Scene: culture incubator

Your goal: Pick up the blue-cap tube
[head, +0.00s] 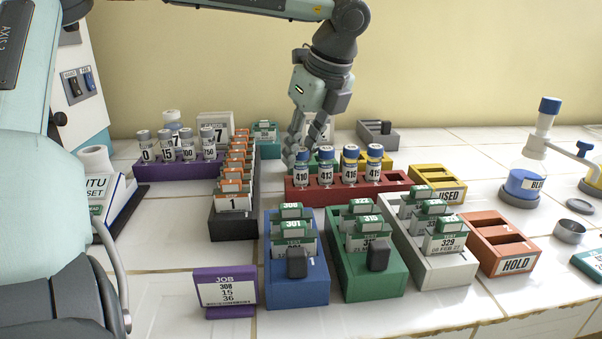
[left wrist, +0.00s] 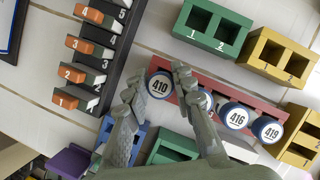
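Several tubes with blue on their caps stand in a row in a red rack (head: 325,193), labelled 410 (head: 302,172), 413 (head: 326,170), 416 (head: 350,167) and 419 (head: 374,164). My left gripper (head: 305,147) points down at the left end of the row, just behind tube 410 in the head view. Its fingers are spread and empty. In the left wrist view the 410 cap (left wrist: 160,85) shows between the fingertips (left wrist: 157,76), and one finger partly hides the 413 cap. I cannot tell whether a finger touches a tube. My right gripper is not in view.
A purple rack (head: 180,168) with grey-capped tubes and a black rack (head: 233,222) with orange-tabbed slides stand left. Blue (head: 297,292), green (head: 372,285) and white (head: 447,268) slide racks stand in front. A blue-capped flask (head: 532,170) stands right.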

